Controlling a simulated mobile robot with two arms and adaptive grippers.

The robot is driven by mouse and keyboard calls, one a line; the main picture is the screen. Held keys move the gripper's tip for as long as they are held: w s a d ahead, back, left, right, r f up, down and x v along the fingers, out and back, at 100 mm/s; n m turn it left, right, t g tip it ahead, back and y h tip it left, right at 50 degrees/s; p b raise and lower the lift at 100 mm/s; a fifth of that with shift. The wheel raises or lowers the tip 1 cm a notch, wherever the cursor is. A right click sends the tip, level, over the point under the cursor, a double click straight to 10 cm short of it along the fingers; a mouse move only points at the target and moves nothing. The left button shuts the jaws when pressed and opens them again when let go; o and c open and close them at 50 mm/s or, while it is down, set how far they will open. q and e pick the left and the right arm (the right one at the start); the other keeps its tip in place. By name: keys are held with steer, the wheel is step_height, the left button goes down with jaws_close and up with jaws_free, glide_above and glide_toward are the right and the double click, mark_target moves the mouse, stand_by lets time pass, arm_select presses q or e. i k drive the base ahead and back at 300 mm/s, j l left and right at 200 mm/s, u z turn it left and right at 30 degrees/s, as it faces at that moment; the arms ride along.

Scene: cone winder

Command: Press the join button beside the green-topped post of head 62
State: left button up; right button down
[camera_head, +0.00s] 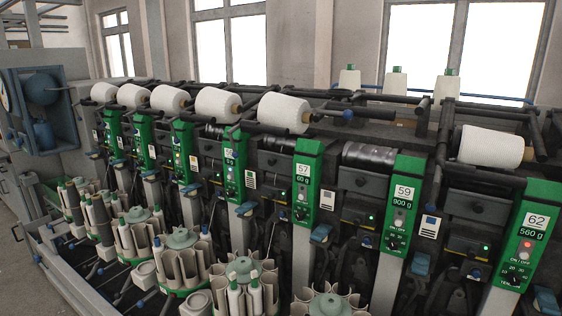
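The green-topped post of head 62 (534,222) stands at the right edge of the camera_head view. Its green panel carries a "62" label, a "560 g" display, a small lit red light and a dial marked with numbers. To its left is a dark unit (468,245) with a small green light and a yellowish strip. Blue parts sit low on both sides of the post, one of them (546,301) at the lower right. I cannot tell which part is the join button. Neither of my grippers is in view.
The green-topped post of head 59 (402,203) and that of head 57 (305,182) stand to the left, with more posts beyond. White cones (492,147) lie along the top. Round holders with pale tubes (246,286) jut out in front. A grey cabinet (40,110) stands far left.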

mark_target(476, 273)
steer(key=z, duration=1.25)
